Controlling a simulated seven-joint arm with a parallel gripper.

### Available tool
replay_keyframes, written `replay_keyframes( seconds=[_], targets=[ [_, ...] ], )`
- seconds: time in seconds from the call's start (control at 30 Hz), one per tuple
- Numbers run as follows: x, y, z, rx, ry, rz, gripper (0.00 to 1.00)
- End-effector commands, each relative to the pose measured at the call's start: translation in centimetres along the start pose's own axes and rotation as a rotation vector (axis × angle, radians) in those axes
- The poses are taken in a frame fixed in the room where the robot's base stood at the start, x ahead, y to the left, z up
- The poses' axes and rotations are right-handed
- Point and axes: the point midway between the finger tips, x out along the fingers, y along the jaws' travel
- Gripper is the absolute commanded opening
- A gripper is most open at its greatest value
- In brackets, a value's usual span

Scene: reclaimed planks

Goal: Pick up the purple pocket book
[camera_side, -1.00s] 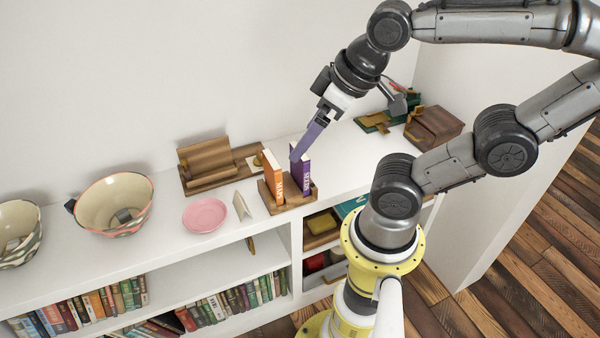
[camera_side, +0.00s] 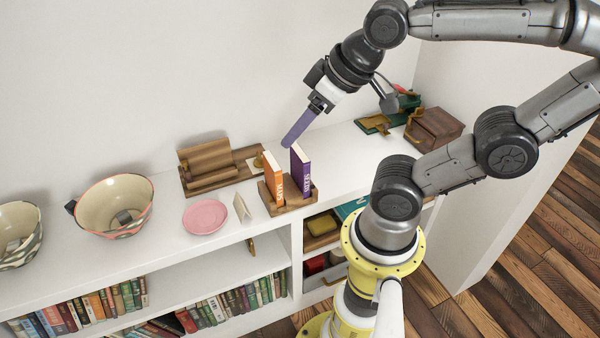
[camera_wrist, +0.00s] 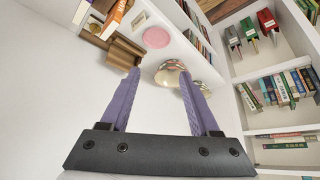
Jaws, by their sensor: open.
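The purple pocket book (camera_side: 300,173) stands upright in a small wooden holder (camera_side: 291,202) on the white shelf top. An orange book (camera_side: 273,180) stands to its left in the same holder, with a gap between them. My gripper (camera_side: 288,144), with long purple fingers, is above and just left of the purple book's top, apart from it and empty. In the wrist view my gripper (camera_wrist: 157,70) shows two spread fingers with nothing between them. The orange book (camera_wrist: 117,18) is at the upper left there; the purple book is at most partly visible at the top edge.
A pink plate (camera_side: 205,215), a small standing card (camera_side: 242,207) and a wooden stand (camera_side: 207,163) are left of the holder. A patterned bowl (camera_side: 114,207) is farther left. A wooden box (camera_side: 433,128) sits at the right. Shelf top between holder and box is mostly clear.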

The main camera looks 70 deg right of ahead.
Motion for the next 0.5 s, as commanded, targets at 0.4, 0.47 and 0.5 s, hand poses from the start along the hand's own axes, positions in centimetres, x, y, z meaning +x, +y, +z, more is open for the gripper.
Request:
replay_keyframes(
  seconds=[0.4,0.47,0.5],
  targets=[
    [8.4,10.1,-3.6,0.401,-0.032,0.229,0.62],
    [9.8,12.1,-2.8,0.461,-0.052,0.264,0.62],
    [10.6,13.3,-2.1,0.499,-0.07,0.284,0.62]
  ],
)
